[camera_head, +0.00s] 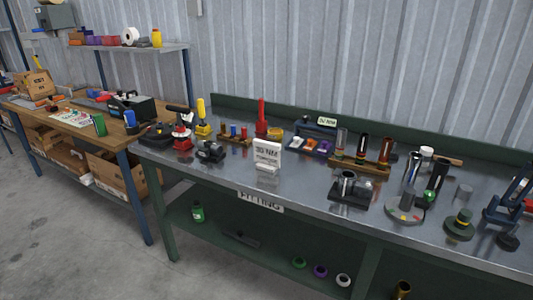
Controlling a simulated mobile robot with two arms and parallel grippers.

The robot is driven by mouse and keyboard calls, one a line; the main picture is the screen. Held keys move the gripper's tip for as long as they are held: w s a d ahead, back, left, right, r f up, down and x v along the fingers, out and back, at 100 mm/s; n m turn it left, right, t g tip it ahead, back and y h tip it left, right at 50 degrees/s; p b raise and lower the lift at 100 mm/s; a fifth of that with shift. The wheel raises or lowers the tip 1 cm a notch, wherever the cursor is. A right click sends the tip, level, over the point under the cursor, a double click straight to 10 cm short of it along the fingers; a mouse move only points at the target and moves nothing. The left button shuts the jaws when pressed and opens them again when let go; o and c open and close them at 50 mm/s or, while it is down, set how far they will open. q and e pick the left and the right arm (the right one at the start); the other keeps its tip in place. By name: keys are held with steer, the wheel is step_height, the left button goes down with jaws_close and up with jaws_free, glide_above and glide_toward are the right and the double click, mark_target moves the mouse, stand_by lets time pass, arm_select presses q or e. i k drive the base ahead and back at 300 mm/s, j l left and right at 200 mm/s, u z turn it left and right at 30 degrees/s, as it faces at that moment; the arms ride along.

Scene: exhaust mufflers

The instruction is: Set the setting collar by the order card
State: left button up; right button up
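A white card (267,152) stands upright on the metal bench (310,190), printed with what looks like "30 NM" and a smaller line below. A smaller pale sign (327,121) at the back has lettering too small to read surely. A grey round piece (405,211) with coloured marks lies on the right part of the bench; I cannot tell whether it is the setting collar. A dark round piece with a yellowish band (459,225) stands to its right. Neither of my grippers is in view.
Metal tubes (386,152) stand in a wooden rack behind a dark block with short cylinders (349,188). A dark blue frame (510,205) stands at the right edge. A red-handled tool (183,138) is at the left. Bare bench lies in front of the card.

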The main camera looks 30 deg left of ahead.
mark_target(180, 130)
steer(key=u, duration=1.5)
steer(key=i+u, duration=0.45)
steer(key=i, duration=0.7)
